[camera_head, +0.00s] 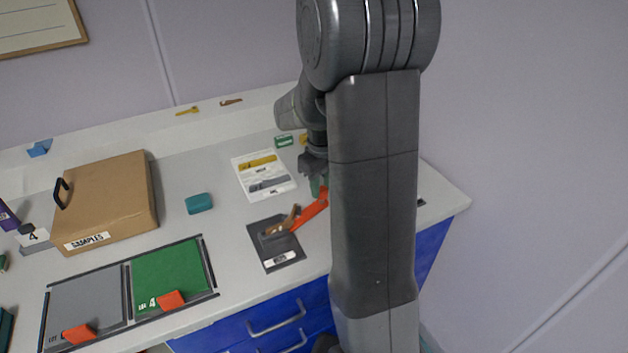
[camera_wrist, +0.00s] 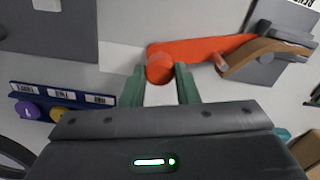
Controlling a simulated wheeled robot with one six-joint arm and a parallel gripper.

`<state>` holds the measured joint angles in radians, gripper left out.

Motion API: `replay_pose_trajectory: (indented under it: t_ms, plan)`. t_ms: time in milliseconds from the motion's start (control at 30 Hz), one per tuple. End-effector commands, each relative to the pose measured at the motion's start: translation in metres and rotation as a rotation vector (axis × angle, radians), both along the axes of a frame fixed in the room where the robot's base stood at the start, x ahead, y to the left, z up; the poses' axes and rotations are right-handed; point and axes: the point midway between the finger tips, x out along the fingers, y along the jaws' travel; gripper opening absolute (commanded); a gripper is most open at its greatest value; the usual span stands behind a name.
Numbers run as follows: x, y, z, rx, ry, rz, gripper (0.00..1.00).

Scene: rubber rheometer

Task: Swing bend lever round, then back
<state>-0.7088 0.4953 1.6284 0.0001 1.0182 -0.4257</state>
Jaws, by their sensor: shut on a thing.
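The bend lever (camera_head: 311,210) is an orange-red arm on a small dark bending fixture (camera_head: 290,253) with a labelled base and a brown curved strip (camera_head: 284,221) at its pivot end. In the head view it points up and to the right, toward my gripper (camera_head: 317,183). In the wrist view the lever (camera_wrist: 205,49) runs from upper right to a round orange knob (camera_wrist: 160,69) at its end. The two green fingers of my gripper (camera_wrist: 160,85) are on either side of the knob, shut on it. My arm hides part of the lever's end in the head view.
A white card (camera_head: 248,163) with yellow and grey shapes lies behind the fixture. A teal block (camera_head: 199,203), a cardboard samples box (camera_head: 115,200) and a grey and green mat (camera_head: 170,272) stand to the left. The bench's right edge is near my arm.

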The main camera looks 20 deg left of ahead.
Motion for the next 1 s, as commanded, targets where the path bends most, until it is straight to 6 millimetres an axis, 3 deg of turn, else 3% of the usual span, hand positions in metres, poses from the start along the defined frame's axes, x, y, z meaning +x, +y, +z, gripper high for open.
replay_pose_trajectory:
  t_ms: [500, 1000]
  plan:
    - [-0.035, -0.048, 0.001, 0.001, -0.002, -0.490, 0.00]
    - [-0.078, -0.070, 0.001, 0.001, -0.001, -0.904, 0.00]
